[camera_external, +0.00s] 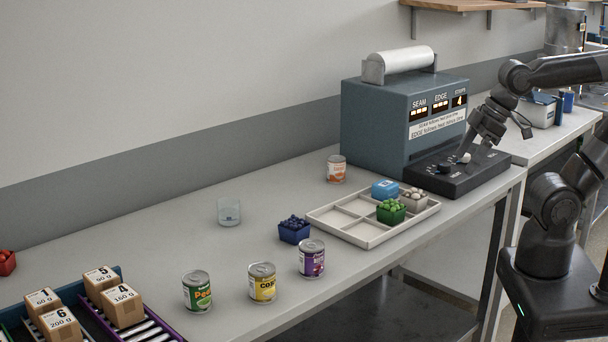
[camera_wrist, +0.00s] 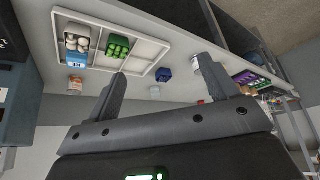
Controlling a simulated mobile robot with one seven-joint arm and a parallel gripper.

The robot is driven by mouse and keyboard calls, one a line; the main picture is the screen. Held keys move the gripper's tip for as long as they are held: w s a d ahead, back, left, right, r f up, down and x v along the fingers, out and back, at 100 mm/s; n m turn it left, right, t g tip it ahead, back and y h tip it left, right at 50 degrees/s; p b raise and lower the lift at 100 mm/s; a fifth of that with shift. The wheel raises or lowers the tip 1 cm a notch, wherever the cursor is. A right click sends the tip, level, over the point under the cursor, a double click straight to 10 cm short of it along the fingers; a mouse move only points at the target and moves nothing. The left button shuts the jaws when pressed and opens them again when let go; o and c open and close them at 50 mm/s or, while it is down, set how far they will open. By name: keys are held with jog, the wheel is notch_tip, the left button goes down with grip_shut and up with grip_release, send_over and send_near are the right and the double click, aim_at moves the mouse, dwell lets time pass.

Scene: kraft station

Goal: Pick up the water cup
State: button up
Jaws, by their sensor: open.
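The water cup (camera_external: 229,212) is a clear, low glass standing upright on the grey counter, left of the middle in the external view. In the wrist view a small pale shape beyond the blue basket looks like the same cup (camera_wrist: 155,92). My gripper (camera_external: 464,152) is over the control panel of the blue machine, far to the right of the cup. In the wrist view its two fingers (camera_wrist: 164,67) are spread apart with nothing held between them.
The blue machine (camera_external: 378,130) stands at the back right. Several cans line the front, including a yellow one (camera_external: 262,284). Boxes (camera_external: 124,306) sit front left.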

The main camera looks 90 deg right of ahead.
jog(key=w+d+r+m+h, duration=0.15)
jog(key=w+r, duration=0.35)
jog(key=w, duration=0.7)
jog(key=m+g+h, duration=0.1)
jog(key=m+g, duration=0.1)
jog(key=m, duration=0.4)
send_over(229, 212)
jog(key=s, duration=0.3)
notch_tip(229, 212, down, 16)
jog(key=r, duration=0.1)
jog(key=x, duration=1)
jog(key=shift+w+d+f, duration=0.25)
jog(key=shift+d, duration=0.2)
jog(key=c, duration=1.1)
